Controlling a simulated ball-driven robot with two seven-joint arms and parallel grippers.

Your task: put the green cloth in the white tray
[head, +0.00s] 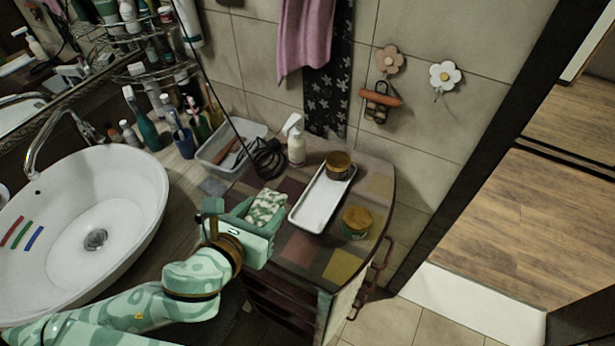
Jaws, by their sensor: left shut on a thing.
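The green cloth (267,206) is a small green-and-white patterned bundle at the fingers of my left gripper (258,215). The gripper is shut on it, and its fingers and body hide part of the cloth. Both are over the patchwork-patterned cabinet top, just left of the white tray (309,212). The tray is long, shallow and rectangular, running from front left to back right. A brown-lidded jar (339,163) is at its far end; the tray's near part is bare. My right gripper is not in view.
A second jar (357,221) stands right of the tray. A white pump bottle (296,148), a black coiled cable (268,158) and a white bin (222,152) are behind the cloth. The basin (95,200) is at left. The cabinet top (302,249) is clear in front of the tray.

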